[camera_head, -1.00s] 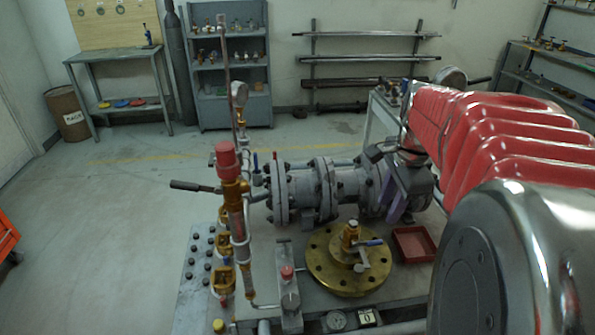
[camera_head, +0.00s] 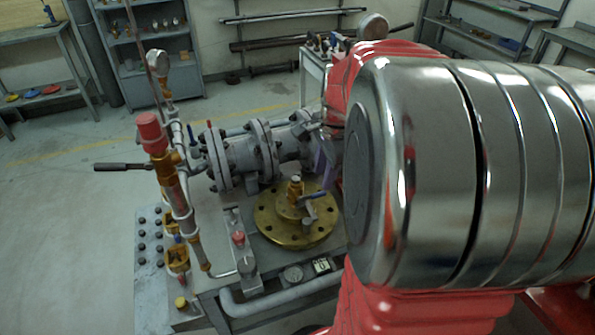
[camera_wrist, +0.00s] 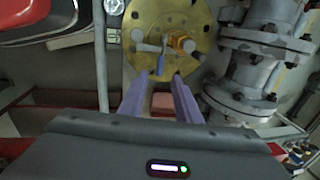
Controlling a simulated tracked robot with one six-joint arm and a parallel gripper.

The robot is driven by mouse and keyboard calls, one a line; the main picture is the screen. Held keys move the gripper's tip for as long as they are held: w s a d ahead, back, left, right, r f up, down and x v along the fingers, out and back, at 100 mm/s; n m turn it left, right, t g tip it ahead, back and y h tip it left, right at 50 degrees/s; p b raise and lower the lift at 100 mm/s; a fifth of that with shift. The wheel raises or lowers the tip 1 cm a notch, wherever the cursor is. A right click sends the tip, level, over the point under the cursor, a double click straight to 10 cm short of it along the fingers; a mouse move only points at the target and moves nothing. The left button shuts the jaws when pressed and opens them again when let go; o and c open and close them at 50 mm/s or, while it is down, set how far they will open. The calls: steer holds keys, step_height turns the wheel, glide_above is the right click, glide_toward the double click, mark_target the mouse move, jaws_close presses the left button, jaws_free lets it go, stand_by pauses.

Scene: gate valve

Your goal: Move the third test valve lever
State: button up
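I cannot tell whether a finger touches the handle. In the head view my arm hides most of the gripper. Left of the flange stands a brass and grey test assembly with a red cap (camera_head: 150,132). Several small brass valves (camera_head: 176,259) sit low beside it. Which lever is the third is not marked.
A grey flanged pipe valve (camera_head: 240,158) lies behind the brass flange. A dark-handled lever (camera_head: 122,167) sticks out left. Open floor lies to the left.

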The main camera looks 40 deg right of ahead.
mark_target(319, 193)
steer(key=f, duration=0.3)
steer(key=w+f, duration=0.1)
steer(key=f, duration=0.3)
steer(key=shift+w+d, duration=0.15)
steer(key=shift+w, duration=0.05)
steer(key=shift+c, duration=0.5)
jaws_close()
